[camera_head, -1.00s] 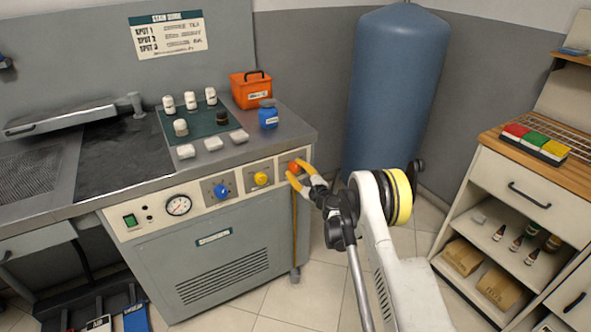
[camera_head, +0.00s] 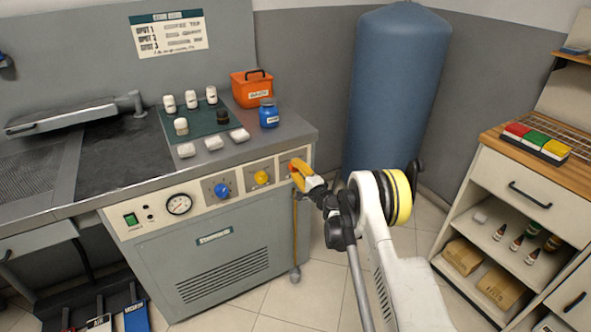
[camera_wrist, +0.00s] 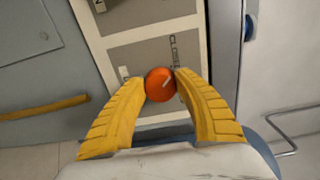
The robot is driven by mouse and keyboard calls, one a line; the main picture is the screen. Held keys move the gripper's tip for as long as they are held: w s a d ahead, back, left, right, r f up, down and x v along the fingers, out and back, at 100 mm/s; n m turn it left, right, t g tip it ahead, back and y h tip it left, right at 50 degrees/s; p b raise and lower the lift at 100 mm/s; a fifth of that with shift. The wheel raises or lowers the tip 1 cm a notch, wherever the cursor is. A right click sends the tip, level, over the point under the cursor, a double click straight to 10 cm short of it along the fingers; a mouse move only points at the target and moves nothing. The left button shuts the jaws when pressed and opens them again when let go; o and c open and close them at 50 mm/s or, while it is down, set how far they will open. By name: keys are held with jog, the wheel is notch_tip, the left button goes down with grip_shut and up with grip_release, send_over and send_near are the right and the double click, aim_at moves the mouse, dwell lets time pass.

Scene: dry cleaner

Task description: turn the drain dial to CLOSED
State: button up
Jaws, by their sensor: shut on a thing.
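The orange dial (camera_wrist: 158,86) is at the right end of the control panel on the grey machine's front. My gripper (camera_head: 298,176) is shut on it, with one yellow finger on each side in the wrist view. In the head view my fingers hide most of the dial.
A yellow dial (camera_head: 261,177), a blue dial (camera_head: 222,189) and a pressure gauge (camera_head: 179,205) are left of it on the panel. A yellow-brown hose (camera_head: 295,225) hangs below. A blue tank (camera_head: 395,85) stands behind; a shelf cabinet (camera_head: 515,195) is at right.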

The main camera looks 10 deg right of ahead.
dwell(0.4)
jog(key=o, duration=1.2)
jog(key=v, duration=0.7)
jog(key=shift+s, duration=0.2)
jog(key=shift+r, duration=0.1)
